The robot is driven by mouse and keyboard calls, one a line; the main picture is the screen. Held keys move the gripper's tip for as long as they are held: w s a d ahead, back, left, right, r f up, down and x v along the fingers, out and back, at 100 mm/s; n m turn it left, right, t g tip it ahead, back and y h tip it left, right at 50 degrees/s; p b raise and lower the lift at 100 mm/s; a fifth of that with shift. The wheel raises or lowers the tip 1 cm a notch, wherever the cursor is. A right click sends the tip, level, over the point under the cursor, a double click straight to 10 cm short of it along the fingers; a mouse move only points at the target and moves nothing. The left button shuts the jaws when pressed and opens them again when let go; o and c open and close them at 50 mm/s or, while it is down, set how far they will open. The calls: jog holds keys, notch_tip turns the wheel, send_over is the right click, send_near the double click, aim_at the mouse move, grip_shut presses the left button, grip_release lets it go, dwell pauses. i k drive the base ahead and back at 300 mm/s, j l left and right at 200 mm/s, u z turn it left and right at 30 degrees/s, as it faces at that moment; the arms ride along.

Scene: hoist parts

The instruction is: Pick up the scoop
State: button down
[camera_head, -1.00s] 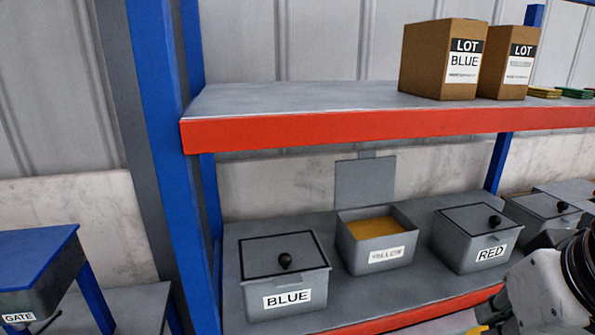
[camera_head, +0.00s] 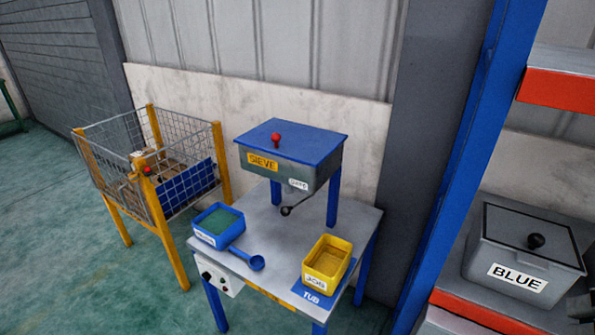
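The blue scoop (camera_head: 257,263) lies on the grey table (camera_head: 262,236) in front of the sieve. Its round bowl points toward the lower right, and its handle runs up left to beside a blue box (camera_head: 219,226) with a green inside. I cannot tell whether the handle touches that box. My gripper does not show clearly in this view. The scoop lies free, with nothing holding it.
The blue-topped sieve (camera_head: 290,150) stands on legs behind, with a black-knobbed lever (camera_head: 287,210) below. A wire cage (camera_head: 160,165) is left; a shelf with the BLUE bin (camera_head: 525,255) is right.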

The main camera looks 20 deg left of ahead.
aim_at(257, 262)
jog(key=u, duration=1.3)
jog(key=i+j+z, duration=0.15)
jog(key=i+j, duration=0.2)
jog(key=i, duration=0.25)
jog(key=z, duration=2.45)
jog(key=u, duration=2.45)
